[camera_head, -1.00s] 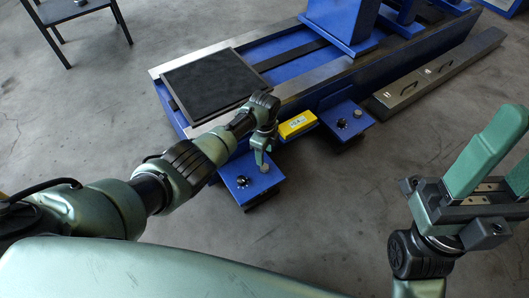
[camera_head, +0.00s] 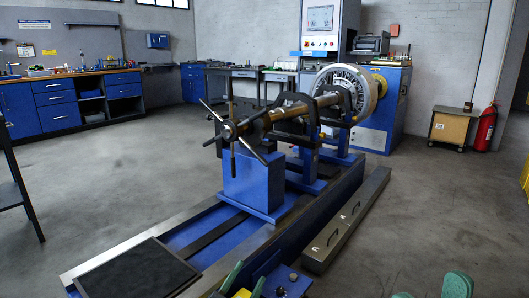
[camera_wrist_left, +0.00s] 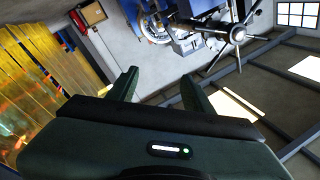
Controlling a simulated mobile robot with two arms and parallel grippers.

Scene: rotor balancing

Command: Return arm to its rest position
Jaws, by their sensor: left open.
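My right gripper (camera_head: 430,290) shows only as two separated green fingertips at the bottom right of the head view. The machine carries a horizontal shaft with a spoked hub (camera_head: 230,130) and a large bladed rotor (camera_head: 345,90).
A black mat (camera_head: 135,272) lies on the machine's near end. A long grey case (camera_head: 345,220) lies on the floor along its right side. Workbenches (camera_head: 75,95) line the back left. A fire extinguisher (camera_head: 485,128) and small cabinet (camera_head: 452,128) stand at the right.

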